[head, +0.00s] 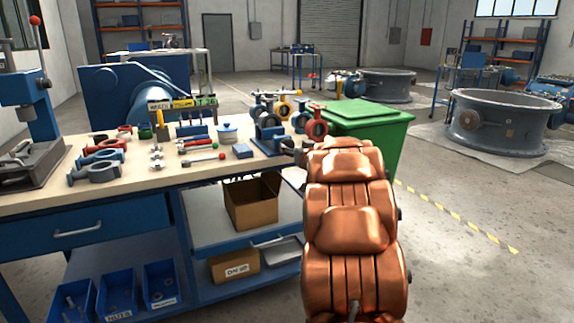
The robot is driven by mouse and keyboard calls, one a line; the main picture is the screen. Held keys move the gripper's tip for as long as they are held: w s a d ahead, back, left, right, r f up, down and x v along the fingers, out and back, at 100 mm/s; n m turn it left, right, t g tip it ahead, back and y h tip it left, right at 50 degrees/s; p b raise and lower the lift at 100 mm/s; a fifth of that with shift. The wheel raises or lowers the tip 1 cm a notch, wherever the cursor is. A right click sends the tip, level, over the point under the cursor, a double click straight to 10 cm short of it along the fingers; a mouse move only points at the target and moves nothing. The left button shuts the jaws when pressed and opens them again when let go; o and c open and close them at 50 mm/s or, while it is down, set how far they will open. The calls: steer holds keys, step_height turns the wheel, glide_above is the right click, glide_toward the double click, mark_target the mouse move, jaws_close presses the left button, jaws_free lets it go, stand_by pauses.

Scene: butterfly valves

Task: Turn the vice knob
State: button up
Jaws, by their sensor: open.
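A blue vice (267,137) stands at the right end of the workbench. Valve parts show on and around its top. Its knob is not clearly visible and may be hidden by my gripper or arm. My gripper (289,147) is a small dark shape at the far end of my copper arm, just right of the vice at the bench edge. It is open. Its fingers are partly covered by my arm, and I cannot tell whether they touch the vice.
A drill press (35,105) stands at the left. A green bin (365,118) stands close behind my arm.

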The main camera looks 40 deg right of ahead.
mark_target(289, 146)
steer(key=shift+t+y, duration=0.4)
steer(key=shift+w+d+f+b, duration=0.35)
steer(key=shift+w+d+b, duration=0.15)
steer(key=shift+w, duration=0.45)
steer(key=shift+w+d+f+b, duration=0.4)
steer(key=shift+w+d, duration=0.15)
steer(key=shift+w, duration=0.35)
steer(key=shift+w+d+f+b, duration=0.4)
steer(key=shift+w+d, duration=0.15)
steer(key=shift+w, duration=0.4)
steer(key=shift+x, duration=0.85)
steer(key=shift+c, duration=0.2)
